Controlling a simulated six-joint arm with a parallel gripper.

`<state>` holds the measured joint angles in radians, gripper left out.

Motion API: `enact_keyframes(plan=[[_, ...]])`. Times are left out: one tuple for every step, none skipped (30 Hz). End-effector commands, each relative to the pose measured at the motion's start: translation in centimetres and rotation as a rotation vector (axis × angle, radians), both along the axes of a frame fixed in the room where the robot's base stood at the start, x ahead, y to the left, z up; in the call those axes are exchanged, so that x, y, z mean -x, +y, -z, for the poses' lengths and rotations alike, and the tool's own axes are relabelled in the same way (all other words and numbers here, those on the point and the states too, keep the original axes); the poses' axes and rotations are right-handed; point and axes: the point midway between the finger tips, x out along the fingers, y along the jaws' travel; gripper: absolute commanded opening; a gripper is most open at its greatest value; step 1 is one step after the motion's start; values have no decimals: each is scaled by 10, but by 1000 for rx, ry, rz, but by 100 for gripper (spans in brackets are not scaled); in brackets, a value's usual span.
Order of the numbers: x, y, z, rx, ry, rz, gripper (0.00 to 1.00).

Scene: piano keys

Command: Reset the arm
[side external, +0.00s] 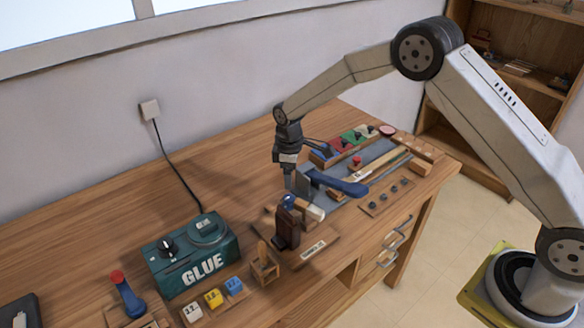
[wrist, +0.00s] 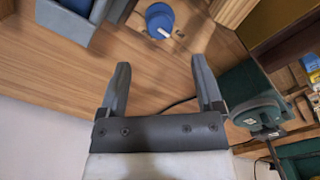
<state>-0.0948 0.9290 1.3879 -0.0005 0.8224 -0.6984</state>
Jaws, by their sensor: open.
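My gripper (side external: 289,186) hangs from my arm, pointing down over the workbench (side external: 90,235) in the side external view. It is just behind a dark brown upright block (side external: 287,228) and left of a blue-handled tool (side external: 345,186). In the wrist view my gripper (wrist: 164,75) has its two grey fingers well apart. A blue round knob with a white pointer (wrist: 159,18) lies beyond the fingertips. No piano keys can be made out clearly.
A green glue box (side external: 193,256) stands at the front left, with small numbered blocks (side external: 213,298) before it. A red-topped blue handle (side external: 127,296) is left of it. Coloured panels (side external: 352,138) and a slotted strip (side external: 385,197) lie to the right. The bench's back left is clear.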

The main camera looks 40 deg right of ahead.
Motion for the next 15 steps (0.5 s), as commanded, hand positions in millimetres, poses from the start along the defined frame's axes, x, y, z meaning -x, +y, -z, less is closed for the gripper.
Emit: enact_keyframes(plan=[[2, -1, -3, -1, -4, 9, 84], [3, -2, -4, -1, -5, 16, 84], [5, -3, -7, -1, -9, 26, 84], [8, -4, -10, -2, -11, 36, 84], [10, -5, -12, -2, -14, 47, 84], [14, -6, -16, -2, -19, 65, 84], [18, -7, -20, -3, -24, 78, 84], [21, -8, -23, -4, -29, 95, 84], [27, -10, -28, -5, -35, 116, 84], [32, -12, -32, -6, -41, 135, 84], [37, -13, -36, -7, -46, 153, 84], [44, -15, -41, -9, -54, 180, 84], [49, -17, -45, -11, -59, 201, 84], [55, -19, -49, -12, -64, 220, 84], [63, -21, -53, -15, -73, 248, 84]])
